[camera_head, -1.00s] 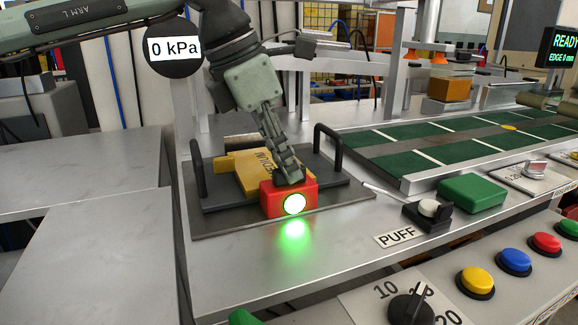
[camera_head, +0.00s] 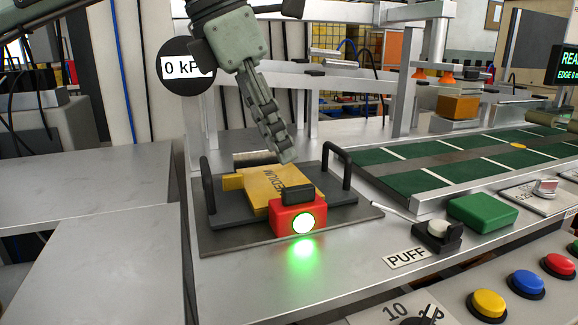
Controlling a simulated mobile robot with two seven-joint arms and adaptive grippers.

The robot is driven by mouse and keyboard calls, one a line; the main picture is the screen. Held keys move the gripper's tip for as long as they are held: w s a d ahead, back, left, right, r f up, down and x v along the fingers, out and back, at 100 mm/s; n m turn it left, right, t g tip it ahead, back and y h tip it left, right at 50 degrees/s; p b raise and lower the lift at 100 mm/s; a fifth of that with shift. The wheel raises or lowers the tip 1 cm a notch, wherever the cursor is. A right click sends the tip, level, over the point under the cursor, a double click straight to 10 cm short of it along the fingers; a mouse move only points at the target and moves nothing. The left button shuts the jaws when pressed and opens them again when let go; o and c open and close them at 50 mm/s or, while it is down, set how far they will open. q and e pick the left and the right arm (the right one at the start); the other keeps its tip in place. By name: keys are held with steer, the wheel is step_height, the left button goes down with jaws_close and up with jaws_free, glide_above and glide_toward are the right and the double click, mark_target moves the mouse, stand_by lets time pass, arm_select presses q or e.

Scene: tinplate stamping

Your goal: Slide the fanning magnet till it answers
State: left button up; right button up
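The fanning magnet appears to be the red block (camera_head: 282,219) with a black grip (camera_head: 297,194) on top and a lit green lamp (camera_head: 303,223) on its front. It sits at the front edge of a dark tray, against a yellow stack (camera_head: 262,183) marked MEDIUM. My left gripper (camera_head: 286,158) hangs above and behind the black grip, apart from it. Its fingers look close together from this side, and I cannot tell whether they are open. It holds nothing that I can see. My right gripper is not in view.
Black upright handles (camera_head: 345,165) stand at both sides of the tray. A green-and-grey conveyor (camera_head: 440,165) runs at the right. A PUFF switch (camera_head: 437,230), a green block (camera_head: 482,212) and coloured buttons (camera_head: 525,283) are in front of it. The grey tabletop at left (camera_head: 85,180) is clear.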

arm_select(q)
steer(key=shift+v, duration=2.25)
